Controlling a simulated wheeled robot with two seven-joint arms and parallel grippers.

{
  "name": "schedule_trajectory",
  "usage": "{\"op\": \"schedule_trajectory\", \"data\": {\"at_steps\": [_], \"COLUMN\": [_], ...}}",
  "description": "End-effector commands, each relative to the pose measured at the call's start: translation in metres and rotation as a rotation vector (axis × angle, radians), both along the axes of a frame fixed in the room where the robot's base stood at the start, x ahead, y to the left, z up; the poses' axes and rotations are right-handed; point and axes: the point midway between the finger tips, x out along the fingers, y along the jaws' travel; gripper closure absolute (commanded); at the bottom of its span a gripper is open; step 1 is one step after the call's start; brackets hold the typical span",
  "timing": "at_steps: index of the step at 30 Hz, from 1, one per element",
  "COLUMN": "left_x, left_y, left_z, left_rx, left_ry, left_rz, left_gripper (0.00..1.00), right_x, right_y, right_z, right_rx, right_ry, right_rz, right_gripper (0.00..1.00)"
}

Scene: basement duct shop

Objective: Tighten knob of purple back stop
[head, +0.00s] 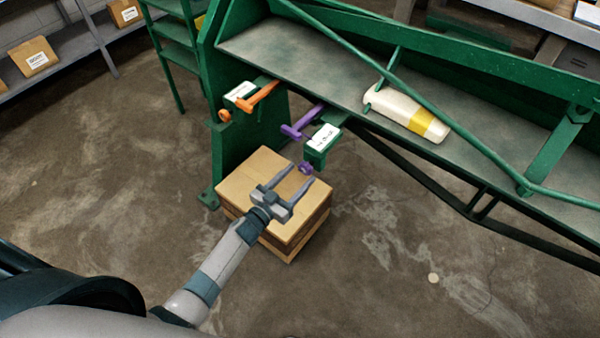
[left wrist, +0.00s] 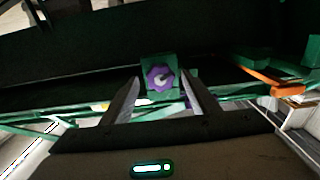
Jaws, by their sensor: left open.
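The purple back stop (head: 301,124) is a purple bar on the front edge of the green machine, beside a green block with a white label (head: 323,138). Its purple knob (head: 305,168) hangs below that block. In the left wrist view the knob (left wrist: 160,78) faces the camera, lobed with a pale centre. My left gripper (head: 294,182) is open and empty, just short of the knob in the head view. In the left wrist view its fingers (left wrist: 160,98) stand to either side of the knob's lower part, apart from it. My right gripper is not in view.
An orange stop (head: 258,97) with an orange knob (head: 225,115) sits to the left on the green machine (head: 228,150). Cardboard boxes (head: 265,180) are stacked beneath my left gripper. A white and yellow bottle (head: 405,115) lies on the machine's bed. The floor at right is mostly clear.

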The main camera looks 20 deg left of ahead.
Motion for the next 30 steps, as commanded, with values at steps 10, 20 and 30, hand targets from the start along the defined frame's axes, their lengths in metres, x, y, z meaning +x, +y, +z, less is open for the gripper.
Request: {"op": "schedule_trajectory", "data": {"at_steps": [10,20,30], "left_x": [0.0136,0.0133,0.0132], "left_y": [-0.0046,-0.0046,-0.0046], "left_z": [-0.0001,0.0000,-0.0002], "left_rx": [0.001,0.000,0.017], "left_ry": [0.001,0.000,-0.006], "left_rz": [0.000,0.000,0.000], "left_gripper": [0.45,0.81,0.86], "right_x": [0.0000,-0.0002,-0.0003], "right_y": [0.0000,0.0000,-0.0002], "right_z": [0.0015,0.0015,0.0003], "right_rx": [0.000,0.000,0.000], "right_ry": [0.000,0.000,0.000], "right_rz": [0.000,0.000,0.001], "right_gripper": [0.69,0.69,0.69]}}
